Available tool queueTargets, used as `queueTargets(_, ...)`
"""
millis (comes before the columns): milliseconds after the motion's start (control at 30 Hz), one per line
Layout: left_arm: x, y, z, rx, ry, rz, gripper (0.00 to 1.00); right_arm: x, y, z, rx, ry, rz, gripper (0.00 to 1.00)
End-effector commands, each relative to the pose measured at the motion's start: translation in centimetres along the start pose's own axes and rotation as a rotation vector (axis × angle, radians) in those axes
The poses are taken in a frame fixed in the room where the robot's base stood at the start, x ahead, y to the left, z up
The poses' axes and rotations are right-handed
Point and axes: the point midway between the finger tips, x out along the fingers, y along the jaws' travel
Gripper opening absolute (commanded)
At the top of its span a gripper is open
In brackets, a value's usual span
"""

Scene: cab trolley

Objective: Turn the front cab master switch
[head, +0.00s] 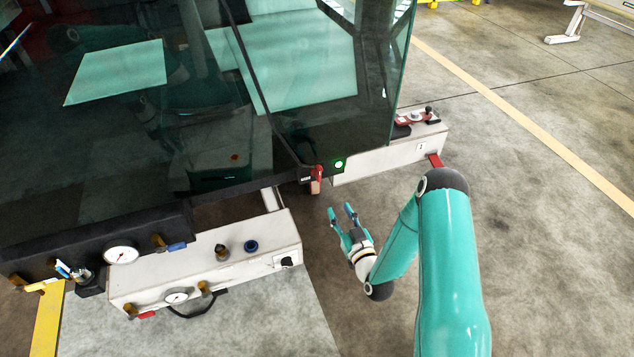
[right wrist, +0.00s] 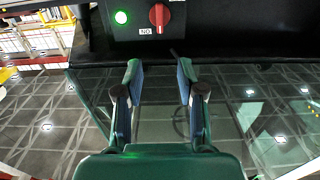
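A red rotary switch (head: 317,173) is on the dark lower edge of the glass cab front, with a lit green lamp (head: 339,164) beside it. In the right wrist view the red switch (right wrist: 159,17) sits upright on a dark panel by a small label, and the green lamp (right wrist: 121,17) is to its left. My right gripper (head: 341,211) is open and empty, apart from the switch and below it in the head view. In the right wrist view its fingers (right wrist: 158,68) point toward the panel, with a gap between them. My left gripper is not in view.
A white box (head: 215,262) with gauges, valves and a dark knob (head: 287,261) stands out at the lower left. Another white box (head: 390,155) with a red bracket is right of the lamp. Dark glass fills the upper left.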

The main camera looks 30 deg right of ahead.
Motion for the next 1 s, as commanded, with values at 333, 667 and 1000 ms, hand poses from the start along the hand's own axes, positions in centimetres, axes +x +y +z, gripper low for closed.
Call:
queueTargets(333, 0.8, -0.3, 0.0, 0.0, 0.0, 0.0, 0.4, 7.0, -0.1, -0.1, -0.001, 0.004, -0.001, 0.39)
queueTargets(667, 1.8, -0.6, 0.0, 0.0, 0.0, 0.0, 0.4, 13.3, -0.1, 0.1, 0.001, 0.001, -0.001, 0.39)
queueTargets(1000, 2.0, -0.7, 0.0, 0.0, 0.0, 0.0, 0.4, 15.4, -0.1, 0.0, 0.003, -0.002, 0.0, 0.39)
